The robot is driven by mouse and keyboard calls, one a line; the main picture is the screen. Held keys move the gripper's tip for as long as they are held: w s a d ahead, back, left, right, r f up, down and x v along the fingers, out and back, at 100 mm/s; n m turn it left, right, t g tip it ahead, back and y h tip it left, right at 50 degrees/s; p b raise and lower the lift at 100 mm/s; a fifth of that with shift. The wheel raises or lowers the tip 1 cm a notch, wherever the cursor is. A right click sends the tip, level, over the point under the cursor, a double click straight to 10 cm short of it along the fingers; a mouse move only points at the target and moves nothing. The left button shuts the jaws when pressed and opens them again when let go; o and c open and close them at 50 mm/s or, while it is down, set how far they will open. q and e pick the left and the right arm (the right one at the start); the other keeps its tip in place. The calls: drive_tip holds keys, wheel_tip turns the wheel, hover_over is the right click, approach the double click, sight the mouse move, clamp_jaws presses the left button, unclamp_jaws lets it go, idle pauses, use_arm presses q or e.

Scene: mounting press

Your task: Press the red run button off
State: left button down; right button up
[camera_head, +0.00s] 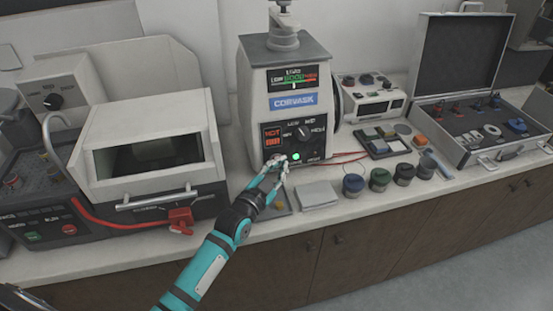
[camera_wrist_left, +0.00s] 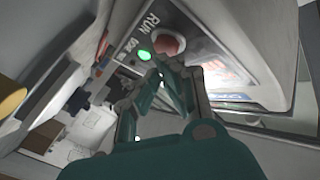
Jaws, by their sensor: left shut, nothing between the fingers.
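The mounting press (camera_head: 280,100) stands at the middle of the bench in the head view, its dark control panel facing me. A green light (camera_head: 296,156) glows low on the panel; it also shows in the left wrist view (camera_wrist_left: 144,54). Beside it in the wrist view is a round reddish button (camera_wrist_left: 168,42), near the RUN lettering. My left gripper (camera_head: 277,163) is shut and empty, its fingertips close in front of the panel's lower left. The wrist view shows the fingertips (camera_wrist_left: 167,62) just by the button; contact cannot be told. The button is not distinguishable in the head view. My right gripper is not in view.
A white machine (camera_head: 145,125) with a red-handled lever stands at the left. Several small round jars (camera_head: 379,179), a white pad (camera_head: 317,195) and a sample tray (camera_head: 385,141) lie to the right. An open case (camera_head: 462,150) stands at the far right.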

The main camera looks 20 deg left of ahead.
use_arm(q)
drive_tip(key=shift+d, duration=0.1)
drive_tip(key=shift+s+d+r+p, duration=0.1)
drive_tip(key=shift+s+d+p, duration=0.05)
drive_tip(key=shift+s+p, duration=0.25)
drive_tip(key=s+d+p, duration=0.2)
drive_tip(key=shift+s+r, duration=0.35)
drive_tip(key=shift+r, duration=0.05)
drive_tip(key=shift+s+d+p, duration=0.45)
drive_tip(key=shift+s+p, duration=0.1)
drive_tip(key=shift+s, duration=0.15)
idle(1.2)
